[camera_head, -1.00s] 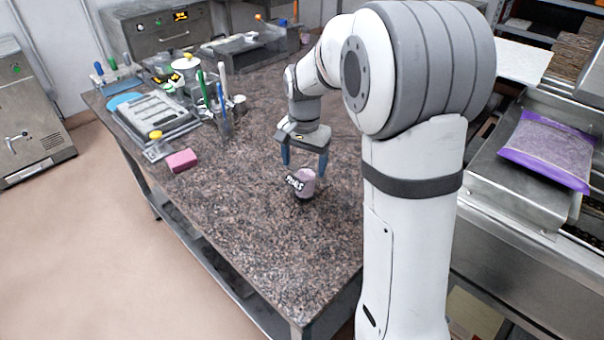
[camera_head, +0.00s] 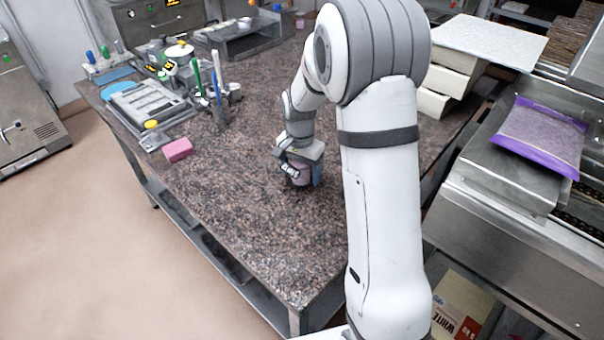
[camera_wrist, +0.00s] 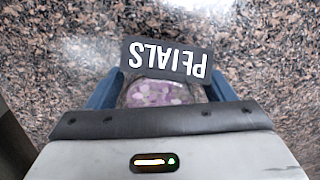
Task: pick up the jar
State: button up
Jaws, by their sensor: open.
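The jar (camera_head: 300,174) stands on the speckled stone worktop in the head view, with purple-pink contents and a dark label. In the wrist view the jar (camera_wrist: 152,92) shows its petals from above, and its dark tag (camera_wrist: 166,59) reads "PETALS". My gripper (camera_head: 302,178) is lowered over the jar. In the wrist view its two blue fingers are apart, one on each side of the jar. I cannot tell whether either finger touches it. My gripper's body hides the near part of the jar.
A pink block (camera_head: 178,150) lies left on the worktop (camera_head: 255,235). Beyond it stand a grey tray (camera_head: 148,103) and upright pens (camera_head: 217,92). White boxes (camera_head: 447,80) stand at the back right. The worktop around the jar is clear.

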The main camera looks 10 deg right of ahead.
jog(key=c, duration=1.1)
jog(key=shift+r, duration=0.1)
